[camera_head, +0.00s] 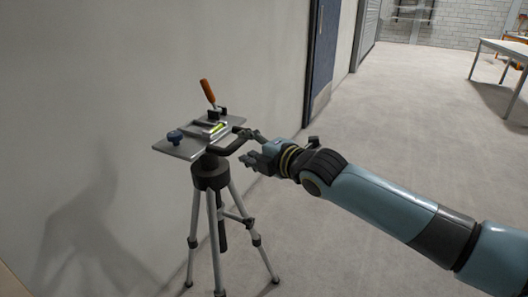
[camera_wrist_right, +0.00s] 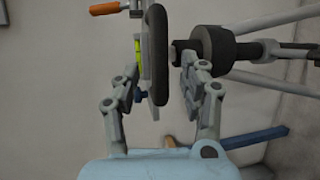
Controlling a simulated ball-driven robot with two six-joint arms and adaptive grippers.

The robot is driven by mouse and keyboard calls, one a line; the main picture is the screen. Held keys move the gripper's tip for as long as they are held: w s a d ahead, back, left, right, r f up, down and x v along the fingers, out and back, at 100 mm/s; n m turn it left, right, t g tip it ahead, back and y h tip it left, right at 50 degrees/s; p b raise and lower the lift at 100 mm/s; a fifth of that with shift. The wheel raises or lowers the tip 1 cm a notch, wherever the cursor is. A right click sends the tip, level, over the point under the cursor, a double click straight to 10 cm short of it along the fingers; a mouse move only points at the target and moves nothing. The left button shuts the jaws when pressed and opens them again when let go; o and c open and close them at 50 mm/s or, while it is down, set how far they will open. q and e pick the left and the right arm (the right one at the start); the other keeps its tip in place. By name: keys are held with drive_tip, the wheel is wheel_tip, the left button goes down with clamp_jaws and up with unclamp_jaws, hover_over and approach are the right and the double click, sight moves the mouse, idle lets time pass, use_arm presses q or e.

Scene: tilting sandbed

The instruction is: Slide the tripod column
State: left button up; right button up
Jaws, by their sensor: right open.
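The tripod (camera_head: 215,205) stands on the floor by the wall, its silver legs spread below a black collar (camera_head: 210,172). On top is a grey plate (camera_head: 180,150) with a blue knob (camera_head: 174,136), a green level vial (camera_head: 217,128) and an orange-handled crank (camera_head: 208,91). A black handle bar (camera_head: 228,145) sticks out toward my right gripper (camera_head: 249,147). That gripper is open at the tripod head. In the right wrist view its fingers (camera_wrist_right: 160,80) stand on either side of the black bar (camera_wrist_right: 157,50); contact is unclear. My left gripper is out of view.
A wall (camera_head: 100,100) stands close behind the tripod, with a dark blue door (camera_head: 322,55) farther along. A white table (camera_head: 500,46) is at the far right. The grey floor right of the tripod is clear.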

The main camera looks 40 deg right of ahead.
drive_tip(key=s+r, duration=0.1)
drive_tip(key=s, duration=0.6)
drive_tip(key=shift+s+r, duration=0.25)
drive_tip(key=shift+s, duration=0.05)
drive_tip(key=s+f+m+g+h, duration=0.1)
drive_tip(key=s+f+m+g, duration=0.3)
drive_tip(key=f, duration=0.7)
drive_tip(key=s+d+f+m+g, duration=0.1)
drive_tip(key=s+f, duration=0.5)
drive_tip(key=f, duration=0.4)
drive_tip(key=s+f+m+g+h, duration=0.1)
drive_tip(key=s+f+m+g, duration=0.25)
drive_tip(key=f, duration=0.75)
drive_tip(key=s+a+f+m+g, duration=0.2)
drive_tip(key=s+f, duration=0.3)
drive_tip(key=s, duration=0.5)
drive_tip(key=s+a+f+m+g+y, duration=0.1)
drive_tip(key=s+f+m, duration=0.3)
drive_tip(key=s, duration=0.6)
drive_tip(key=s+a+f+m+g, duration=0.3)
drive_tip(key=s+f, duration=0.4)
drive_tip(key=s, duration=0.3)
drive_tip(key=shift+m, duration=0.55)
